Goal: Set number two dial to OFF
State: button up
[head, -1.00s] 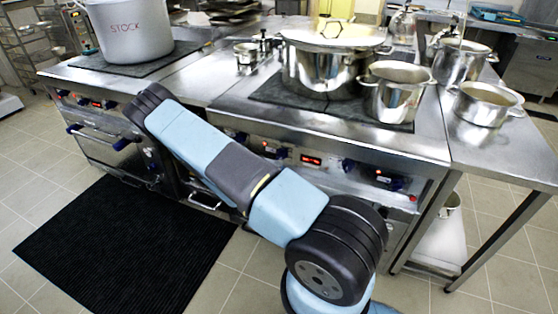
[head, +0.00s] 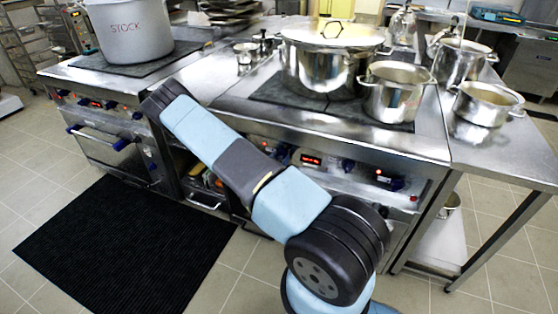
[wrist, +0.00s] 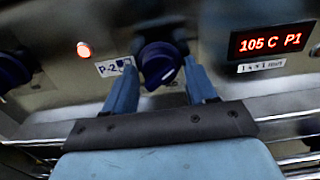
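The number two dial (wrist: 160,65) is a dark blue knob on the steel front panel in the wrist view, beside a white P-2 label (wrist: 114,66). Its pointer end looks tilted down to one side; its exact setting is not legible. My gripper (wrist: 160,68) is open, with one blue finger on each side of the knob. Small gaps seem to show between fingers and knob, so I cannot confirm contact. In the head view my arm hides the gripper.
A lit red lamp (wrist: 84,50) is left of the label. A red display (wrist: 272,40) reading 105 C P1 is to the right. Another dark knob (wrist: 14,70) is at the left edge. Above the panel stand a large lidded pot (head: 325,65) and a smaller pot (head: 396,92).

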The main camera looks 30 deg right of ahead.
jog(key=c, duration=0.8)
jog(key=shift+n, duration=0.3)
jog(key=n, duration=1)
jog(key=shift+n, duration=0.3)
jog(key=o, duration=1.1)
jog(key=shift+s, duration=0.1)
jog(key=shift+c, duration=0.2)
jog(key=v, duration=1.3)
jog(key=shift+s+a, duration=0.2)
